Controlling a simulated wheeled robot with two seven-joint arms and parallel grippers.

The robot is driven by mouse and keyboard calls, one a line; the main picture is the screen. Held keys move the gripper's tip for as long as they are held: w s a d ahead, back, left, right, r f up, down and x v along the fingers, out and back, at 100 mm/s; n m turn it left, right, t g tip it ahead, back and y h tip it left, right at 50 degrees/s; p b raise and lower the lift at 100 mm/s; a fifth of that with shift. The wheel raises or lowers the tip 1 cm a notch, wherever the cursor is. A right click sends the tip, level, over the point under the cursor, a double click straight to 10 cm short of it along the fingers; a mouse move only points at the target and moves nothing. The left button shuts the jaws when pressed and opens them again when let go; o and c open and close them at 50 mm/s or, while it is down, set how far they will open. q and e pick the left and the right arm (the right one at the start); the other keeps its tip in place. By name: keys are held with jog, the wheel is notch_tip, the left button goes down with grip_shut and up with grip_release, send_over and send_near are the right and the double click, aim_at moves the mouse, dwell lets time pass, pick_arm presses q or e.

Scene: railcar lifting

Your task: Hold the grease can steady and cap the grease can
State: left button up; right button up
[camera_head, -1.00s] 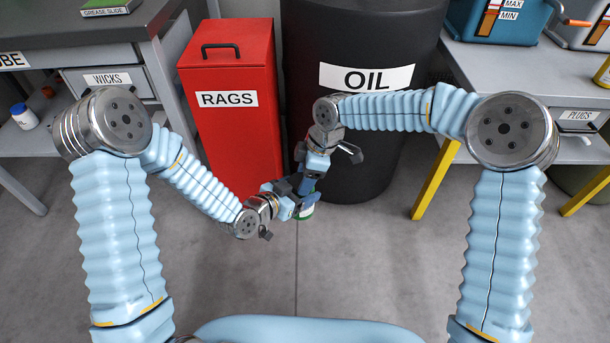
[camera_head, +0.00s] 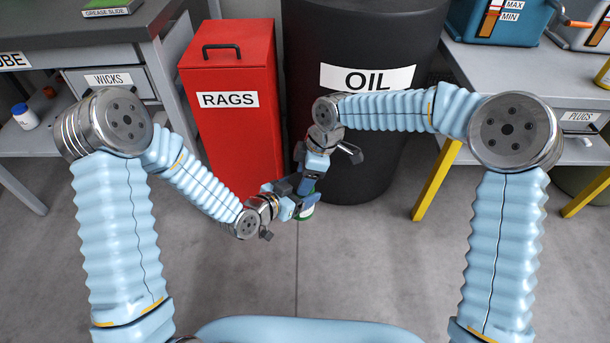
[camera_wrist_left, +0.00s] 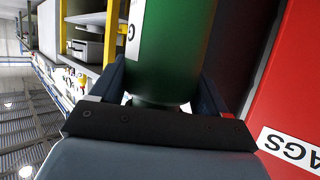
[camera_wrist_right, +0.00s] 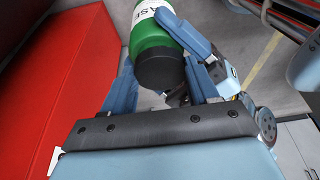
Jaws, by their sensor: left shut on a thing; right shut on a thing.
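The green grease can (camera_head: 307,212) with a white label is mostly hidden behind my grippers in the head view. The can (camera_wrist_left: 170,45) fills the space between my left gripper's fingers (camera_wrist_left: 162,78) in the left wrist view, and that gripper is shut on it. In the right wrist view the can (camera_wrist_right: 150,38) is tilted, with a black cap-like end (camera_wrist_right: 160,70) toward my right gripper. My right gripper (camera_head: 311,180) meets the can from above, its fingers shut on either side of this black cap. I cannot tell whether the cap is fully seated.
A red rags bin (camera_head: 235,140) stands close behind at the left. A black oil drum (camera_head: 355,130) stands behind the grippers. Benches flank both sides, the right one with a yellow leg (camera_head: 436,180). The floor (camera_head: 350,265) in front is clear.

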jog(key=shift+w+d+f, duration=0.15)
jog(key=shift+d+f, duration=0.05)
jog(key=shift+f, duration=0.7)
dwell(0.6)
jog(key=shift+r, duration=0.1)
jog(key=shift+r, duration=0.25)
jog(key=shift+s+a, duration=0.1)
jog(key=shift+s, duration=0.1)
jog(key=shift+s+a+r, duration=0.1)
jog(key=shift+r, duration=0.05)
jog(key=shift+a+r, duration=0.1)
jog(key=shift+r, duration=0.3)
dwell(0.4)
